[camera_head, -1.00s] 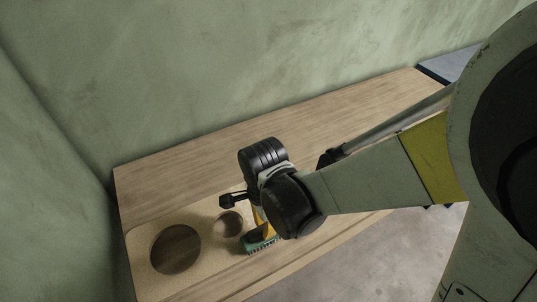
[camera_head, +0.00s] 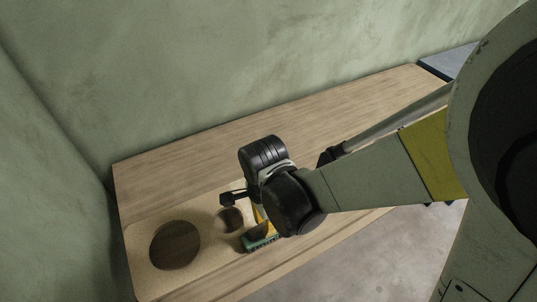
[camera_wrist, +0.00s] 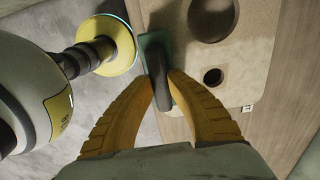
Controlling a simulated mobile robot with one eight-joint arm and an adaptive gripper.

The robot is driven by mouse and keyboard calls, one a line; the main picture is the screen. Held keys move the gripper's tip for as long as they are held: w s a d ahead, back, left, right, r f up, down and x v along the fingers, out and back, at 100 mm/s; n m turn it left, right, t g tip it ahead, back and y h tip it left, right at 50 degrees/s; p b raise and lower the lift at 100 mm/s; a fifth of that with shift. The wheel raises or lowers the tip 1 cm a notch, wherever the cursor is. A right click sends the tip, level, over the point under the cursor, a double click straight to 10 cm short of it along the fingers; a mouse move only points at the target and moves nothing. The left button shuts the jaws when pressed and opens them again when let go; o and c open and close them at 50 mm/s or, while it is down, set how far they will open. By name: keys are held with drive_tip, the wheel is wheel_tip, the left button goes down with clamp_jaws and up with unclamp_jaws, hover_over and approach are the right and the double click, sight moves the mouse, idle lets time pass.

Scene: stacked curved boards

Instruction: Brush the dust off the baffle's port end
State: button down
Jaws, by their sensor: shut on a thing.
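The baffle (camera_head: 199,228) is a flat, tan, speckled board lying on the bench, with one large round hole and one smaller hole. It also shows in the wrist view (camera_wrist: 247,55), with a small white tag by the small hole. My gripper (camera_wrist: 164,82) has yellow fingers shut on the black handle of a green brush (camera_wrist: 152,45). In the head view the brush (camera_head: 262,240) is low over the board, right of the small hole. Whether its bristles touch the board I cannot tell. My wrist hides part of the board there. No dust is clearly visible.
The wooden bench (camera_head: 330,118) is bare behind the board and to its right. A green wall (camera_head: 200,65) stands close behind the bench and another at its left end. A grey floor (camera_head: 345,258) lies in front.

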drive_tip(key=shift+f, duration=0.35)
drive_tip(key=shift+d, duration=0.1)
drive_tip(key=shift+w+d+r+b, duration=0.1)
drive_tip(key=shift+w+d+b, duration=0.1)
drive_tip(key=shift+w+d, duration=0.4)
drive_tip(key=shift+w+d+r+b, duration=0.15)
drive_tip(key=shift+w+d, duration=0.15)
drive_tip(key=shift+d, duration=0.5)
drive_tip(key=shift+f, duration=0.1)
drive_tip(key=shift+w+d+f+b, duration=0.1)
drive_tip(key=shift+w+d+b, duration=0.1)
drive_tip(key=shift+w+d, duration=0.4)
drive_tip(key=shift+w+d+f+b, duration=0.1)
drive_tip(key=shift+w+d+b, duration=0.15)
drive_tip(key=shift+d, duration=0.6)
drive_tip(key=shift+w+d+r, duration=0.1)
drive_tip(key=shift+w+d, duration=0.5)
drive_tip(key=shift+d, duration=0.25)
drive_tip(key=shift+w+d, duration=0.45)
drive_tip(key=shift+d, duration=0.3)
